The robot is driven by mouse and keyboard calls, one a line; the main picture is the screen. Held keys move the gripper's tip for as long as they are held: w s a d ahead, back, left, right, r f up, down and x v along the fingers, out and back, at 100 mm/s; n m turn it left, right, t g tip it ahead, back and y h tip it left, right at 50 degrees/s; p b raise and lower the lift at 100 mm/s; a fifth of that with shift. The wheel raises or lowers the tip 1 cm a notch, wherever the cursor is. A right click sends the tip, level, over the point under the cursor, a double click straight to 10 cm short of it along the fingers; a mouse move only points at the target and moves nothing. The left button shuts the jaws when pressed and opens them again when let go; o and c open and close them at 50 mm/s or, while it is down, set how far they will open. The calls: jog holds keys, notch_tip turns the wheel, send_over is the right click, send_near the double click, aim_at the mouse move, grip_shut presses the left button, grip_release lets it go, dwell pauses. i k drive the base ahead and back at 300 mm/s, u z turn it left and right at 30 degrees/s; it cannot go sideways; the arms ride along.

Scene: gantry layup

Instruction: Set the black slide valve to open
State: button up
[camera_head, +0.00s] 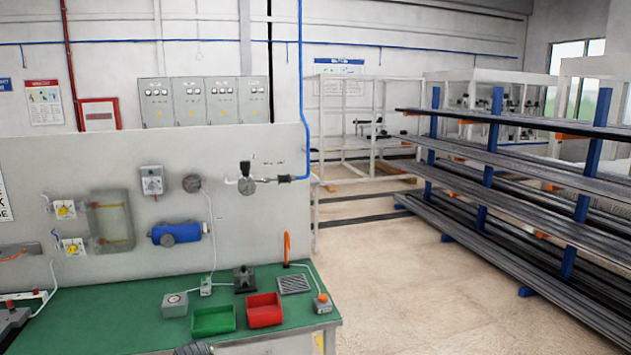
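A small black fitting (285,178) sits on the upper right of the grey wall panel, at the end of the blue air hose. It looks like the black slide valve, but it is too small to tell its slide position. To its left on the same line is a black-topped regulator (246,171) with a round gauge. Small lettering above them is unreadable.
The grey panel (110,160) stands behind a green bench (120,318). On the bench are a green bin (213,320), a red bin (264,310) and a black block-shaped device (245,279). Open floor (400,300) lies right of the bench, before a rack (482,220) of long bars.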

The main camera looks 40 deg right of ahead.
aim_at(286, 179)
jog(key=z, duration=0.1)
jog(key=i, duration=1)
jog(key=u, duration=0.05)
